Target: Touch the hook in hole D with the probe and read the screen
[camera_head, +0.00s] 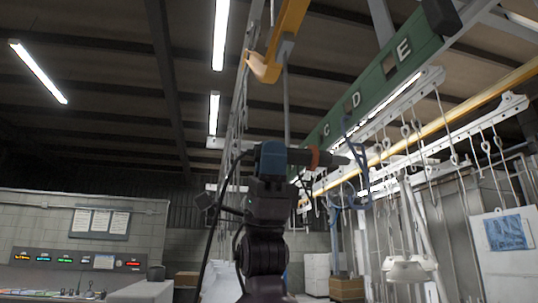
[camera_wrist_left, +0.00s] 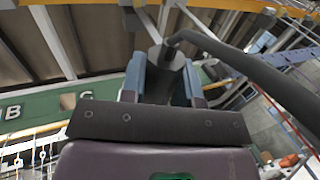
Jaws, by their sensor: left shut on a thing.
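My left gripper (camera_head: 272,158) is shut on a dark probe (camera_head: 300,157) with an orange ring and a pointed tip facing right. The gripper also shows in the left wrist view (camera_wrist_left: 163,88), with a thick black cable (camera_wrist_left: 240,62) beside it. A green beam (camera_head: 372,88) with square holes and the letters C, D and E runs above right. A blue hook (camera_head: 348,132) hangs below the beam near D; its exact hole is unclear. The probe tip overlaps the hook's outline; contact cannot be told. A panel with small lit readouts (camera_head: 65,260) is at lower left, too small to read. My right gripper is out of view.
A yellow hanger (camera_head: 264,68) hangs above my left gripper. White rails (camera_head: 455,136) with several wire hooks and pale hanging parts (camera_head: 408,268) crowd the right. The air left of my arm looks clear.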

